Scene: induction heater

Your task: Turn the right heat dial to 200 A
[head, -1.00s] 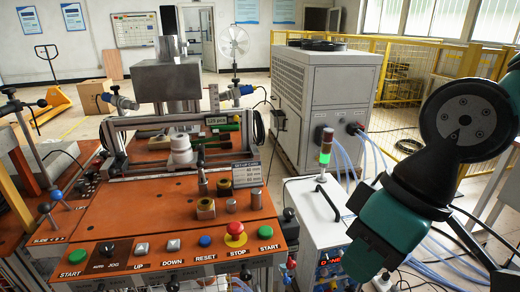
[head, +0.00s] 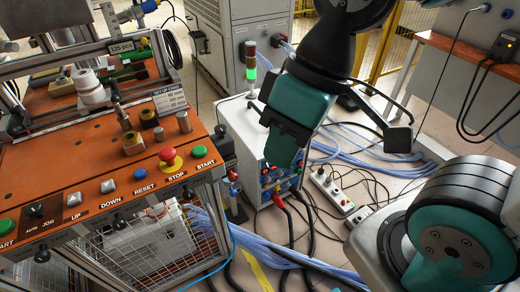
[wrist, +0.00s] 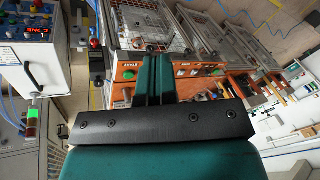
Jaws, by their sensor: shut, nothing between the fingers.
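The white heater box (head: 240,133) stands on the floor right of the orange bench, with a red-lit display and several small knobs low on its front (head: 270,181). I cannot tell which is the right heat dial or read its setting. My gripper (head: 281,162) hangs in front of the box's upper front, its teal fingers together and empty, covering part of the panel.
A lamp stack lit green (head: 251,75) stands on the box. The orange button panel (head: 120,195) is to the left. Thick hoses and cables (head: 300,258) run over the floor, with a power strip (head: 332,190) to the right.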

